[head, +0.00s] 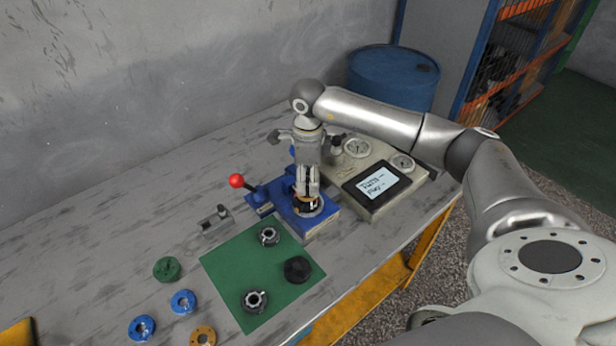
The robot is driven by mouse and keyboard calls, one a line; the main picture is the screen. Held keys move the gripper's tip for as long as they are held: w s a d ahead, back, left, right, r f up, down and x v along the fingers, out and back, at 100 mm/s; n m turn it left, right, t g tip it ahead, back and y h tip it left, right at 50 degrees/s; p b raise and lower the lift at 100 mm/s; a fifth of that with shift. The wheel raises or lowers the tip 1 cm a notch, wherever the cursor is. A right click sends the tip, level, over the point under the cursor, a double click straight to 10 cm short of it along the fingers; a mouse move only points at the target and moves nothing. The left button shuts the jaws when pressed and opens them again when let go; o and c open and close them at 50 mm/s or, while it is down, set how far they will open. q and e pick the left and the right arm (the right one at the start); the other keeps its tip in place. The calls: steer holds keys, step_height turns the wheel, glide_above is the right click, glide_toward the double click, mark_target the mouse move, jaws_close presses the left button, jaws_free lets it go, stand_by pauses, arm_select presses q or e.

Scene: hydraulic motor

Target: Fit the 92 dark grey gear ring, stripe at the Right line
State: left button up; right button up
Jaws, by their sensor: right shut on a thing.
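My right gripper (307,192) points down over the blue fixture (324,218) at the back of the table. It is shut on a small dark ring-shaped part (307,208) at the fixture, mostly hidden by the fingers. I cannot read its number or stripe, nor tell if it is seated. Two grey toothed rings with pale centres, one at the back (268,235) and one at the front (254,300), lie on the green mat (234,262). The Right line cannot be made out. My left gripper is not in view.
A black round part (297,269) lies on the mat. A red-knobbed lever (237,181) stands left of the fixture, a gauge box with a screen (377,184) right. Left of the mat are a green part (167,268), blue rings (183,302) and a brass ring (203,336).

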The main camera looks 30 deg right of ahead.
steer(key=shift+f+b, duration=0.45)
stand_by(0.5)
steer(key=o, duration=1.4)
steer(key=shift+c, duration=0.2)
steer(key=shift+o, duration=0.4)
steer(key=o, duration=0.3)
steer(key=shift+r+p, duration=2.1)
steer(key=shift+r, duration=1.45)
